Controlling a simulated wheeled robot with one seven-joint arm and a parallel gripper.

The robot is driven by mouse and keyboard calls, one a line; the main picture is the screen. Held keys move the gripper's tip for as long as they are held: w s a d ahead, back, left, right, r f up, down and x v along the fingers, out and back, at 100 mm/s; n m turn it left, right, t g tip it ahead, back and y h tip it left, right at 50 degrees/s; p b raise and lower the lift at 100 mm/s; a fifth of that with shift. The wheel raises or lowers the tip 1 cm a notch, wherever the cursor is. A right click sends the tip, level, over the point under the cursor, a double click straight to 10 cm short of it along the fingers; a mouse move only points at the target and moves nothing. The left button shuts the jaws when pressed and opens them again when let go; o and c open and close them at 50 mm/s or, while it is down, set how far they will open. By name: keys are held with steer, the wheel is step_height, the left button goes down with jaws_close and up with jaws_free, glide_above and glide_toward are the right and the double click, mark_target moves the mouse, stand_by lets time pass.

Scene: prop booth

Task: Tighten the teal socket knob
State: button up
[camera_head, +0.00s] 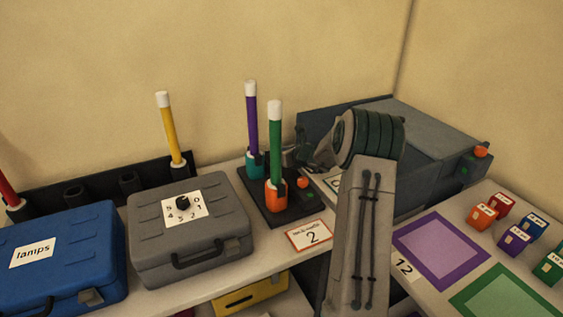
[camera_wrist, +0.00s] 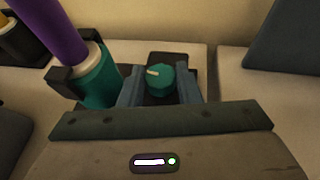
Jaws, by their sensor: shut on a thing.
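The teal socket (camera_wrist: 101,82) holds the purple stick (camera_wrist: 52,28) upright at the left of the wrist view. In the head view the same socket (camera_head: 252,166) stands on a dark base, with the purple stick (camera_head: 251,115) in it. The teal knob (camera_wrist: 160,79), with a pale pointer line, sits beside the socket. My gripper (camera_wrist: 159,88) is around the knob, one blue-grey finger on each side, and is shut on it. In the head view my gripper (camera_head: 297,155) is beside the teal socket, and the teal knob is hidden.
An orange socket (camera_head: 276,196) with a green stick (camera_head: 275,140) stands close in front, with an orange knob (camera_head: 302,183) beside it. A grey case (camera_head: 190,235) and a blue case (camera_head: 85,260) lie left. A large grey box (camera_head: 430,135) stands right.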

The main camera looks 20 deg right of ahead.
steer(key=shift+a+m+t+h+b, duration=0.1)
steer(key=shift+m+t+h+b, duration=0.5)
steer(key=shift+b, duration=1.9)
steer(key=shift+r+m+g+h+b, duration=0.15)
steer(key=shift+m+g+h+b, duration=0.15)
steer(key=shift+m+h+b, duration=0.2)
steer(key=o, duration=1)
steer(key=v, duration=1.3)
steer(key=shift+s+r, duration=0.2)
steer(key=shift+s, duration=0.15)
